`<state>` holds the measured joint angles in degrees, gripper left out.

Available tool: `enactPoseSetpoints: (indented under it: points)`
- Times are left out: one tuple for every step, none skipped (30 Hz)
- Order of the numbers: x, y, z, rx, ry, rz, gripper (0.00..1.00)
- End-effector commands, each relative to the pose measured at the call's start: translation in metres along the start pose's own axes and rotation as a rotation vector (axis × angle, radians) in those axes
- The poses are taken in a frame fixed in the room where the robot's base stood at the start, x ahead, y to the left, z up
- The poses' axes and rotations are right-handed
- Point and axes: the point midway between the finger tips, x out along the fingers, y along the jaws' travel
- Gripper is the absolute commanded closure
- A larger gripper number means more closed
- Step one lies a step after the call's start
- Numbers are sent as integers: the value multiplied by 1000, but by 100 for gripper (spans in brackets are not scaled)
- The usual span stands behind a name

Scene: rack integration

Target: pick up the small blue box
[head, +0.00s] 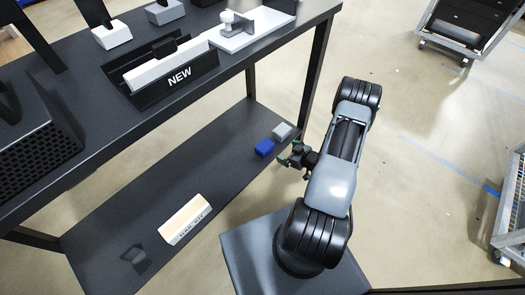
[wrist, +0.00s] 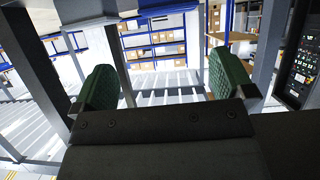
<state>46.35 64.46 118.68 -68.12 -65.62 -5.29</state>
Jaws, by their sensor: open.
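The small blue box (head: 264,148) lies on the lower shelf (head: 195,180) of the black table, near its right end. My gripper (head: 291,158) is just right of the blue box in the head view, apart from it as far as I can tell. In the wrist view the two green finger pads (wrist: 164,85) stand wide apart with nothing between them.
A small grey box (head: 281,131) sits right beside the blue one. A cream labelled box (head: 185,219) lies farther left on the lower shelf. The upper shelf's edge (head: 200,85) and a table leg (head: 318,70) stand close by. Wheeled carts (head: 455,35) are at right.

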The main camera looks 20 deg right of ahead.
Motion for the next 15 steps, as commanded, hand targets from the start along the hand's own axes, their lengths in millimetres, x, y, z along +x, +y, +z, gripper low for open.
enactPoseSetpoints:
  points:
    - [3,-4,11,12,19,-8,0]
    - [4,-6,14,17,29,-11,0]
    - [7,-8,16,21,39,-16,0]
    - [11,-9,17,22,46,-19,0]
    - [15,-10,18,22,50,-22,0]
    - [22,-10,18,23,54,-24,0]
    - [27,-11,18,23,55,-25,0]
    - [33,-12,18,23,56,-26,0]
    - [40,-12,17,23,56,-26,0]
    - [46,-12,17,23,56,-26,0]
    - [51,-12,16,23,55,-26,0]
    - [58,-12,16,23,55,-25,0]
    - [62,-12,15,23,55,-25,0]
    - [67,-12,15,24,55,-24,0]
    - [72,-12,14,24,54,-24,0]
